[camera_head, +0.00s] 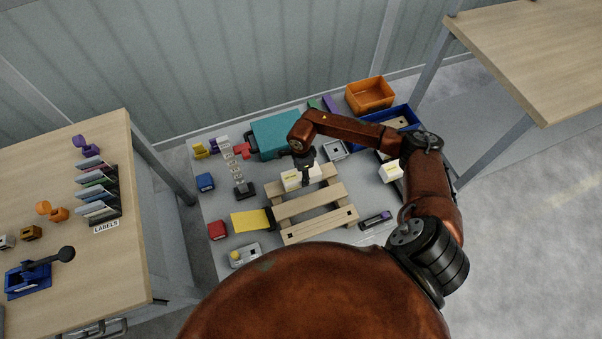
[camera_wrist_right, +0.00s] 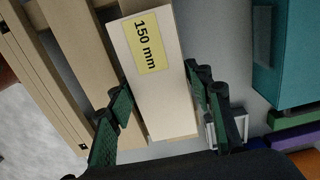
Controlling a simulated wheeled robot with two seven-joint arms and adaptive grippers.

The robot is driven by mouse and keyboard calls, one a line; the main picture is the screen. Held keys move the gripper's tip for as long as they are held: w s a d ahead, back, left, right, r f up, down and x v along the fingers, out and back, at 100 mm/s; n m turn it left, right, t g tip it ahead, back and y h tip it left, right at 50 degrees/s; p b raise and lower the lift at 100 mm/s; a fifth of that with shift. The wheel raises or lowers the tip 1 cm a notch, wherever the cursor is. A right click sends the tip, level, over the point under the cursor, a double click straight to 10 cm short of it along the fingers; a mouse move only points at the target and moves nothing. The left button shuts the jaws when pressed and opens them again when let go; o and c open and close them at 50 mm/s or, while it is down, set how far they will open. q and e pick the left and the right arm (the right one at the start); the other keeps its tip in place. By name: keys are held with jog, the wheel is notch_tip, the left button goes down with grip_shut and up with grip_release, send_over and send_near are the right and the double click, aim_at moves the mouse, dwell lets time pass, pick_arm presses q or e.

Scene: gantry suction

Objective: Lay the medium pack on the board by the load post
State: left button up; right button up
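A pale pack (camera_wrist_right: 165,100) with a yellow "150 mm" label lies between the fingers of my right gripper (camera_wrist_right: 160,92) in the right wrist view. In the head view the pack (camera_head: 291,182) is over the far slat of a wooden slatted frame (camera_head: 308,203), below my right gripper (camera_head: 306,180). I cannot tell whether it rests on the slat or hangs just above. A perforated grey post (camera_head: 228,158) on a black base stands left of the frame. My left gripper is out of view.
Another pale pack (camera_head: 390,172) lies right of the frame, near a blue bin (camera_head: 409,113). A teal case (camera_head: 277,134) and an orange bin (camera_head: 370,94) stand behind. A yellow plate (camera_head: 249,220) lies left of the frame. A wooden table (camera_head: 120,190) with label cards stands at left.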

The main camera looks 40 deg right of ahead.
jog(key=o, duration=0.4)
jog(key=shift+c, duration=0.2)
jog(key=shift+r, duration=0.1)
notch_tip(320, 180, up, 12)
dwell(0.7)
